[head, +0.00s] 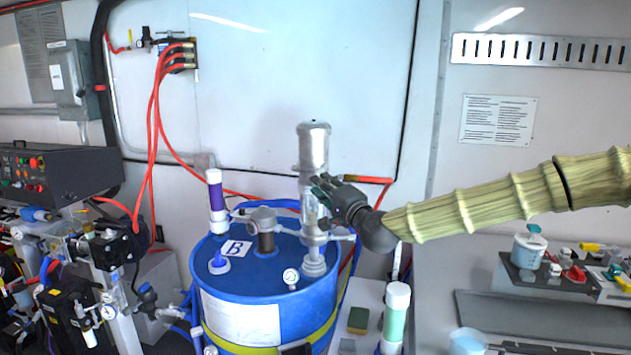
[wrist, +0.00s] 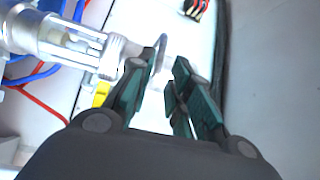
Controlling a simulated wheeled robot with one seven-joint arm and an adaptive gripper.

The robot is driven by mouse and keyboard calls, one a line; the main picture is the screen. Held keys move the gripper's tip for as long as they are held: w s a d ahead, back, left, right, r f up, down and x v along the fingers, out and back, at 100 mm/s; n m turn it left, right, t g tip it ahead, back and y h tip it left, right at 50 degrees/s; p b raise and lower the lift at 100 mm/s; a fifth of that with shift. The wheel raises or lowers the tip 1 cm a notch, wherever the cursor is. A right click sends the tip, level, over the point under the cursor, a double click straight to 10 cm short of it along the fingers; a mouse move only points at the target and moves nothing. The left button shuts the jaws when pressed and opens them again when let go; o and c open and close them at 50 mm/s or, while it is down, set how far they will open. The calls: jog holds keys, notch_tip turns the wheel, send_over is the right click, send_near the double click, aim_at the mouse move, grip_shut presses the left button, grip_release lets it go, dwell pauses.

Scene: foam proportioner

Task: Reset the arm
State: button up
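My arm, in a pale ribbed sleeve, reaches in from the right in the head view. My gripper (head: 324,190) is at its end, beside the silver pump (head: 313,148) on the blue drum. In the wrist view my gripper (wrist: 166,75) has its two green-padded fingers apart, with a gap between them. The pump (wrist: 80,38) lies at the left there, its end fitting close to the left finger. I cannot tell whether they touch. I see nothing held between the fingers.
The blue drum (head: 262,300) marked B carries the pump, a purple-banded cylinder (head: 215,195) and gauges. Red hoses (head: 155,125) hang at the left near a black control box (head: 55,170). A green-banded cylinder (head: 395,315) stands at the drum's right. A workbench (head: 530,320) lies beneath my arm.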

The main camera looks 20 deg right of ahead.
jog(key=shift+s+d+f, duration=0.1)
jog(key=shift+s+f, duration=0.05)
jog(key=shift+s, duration=0.5)
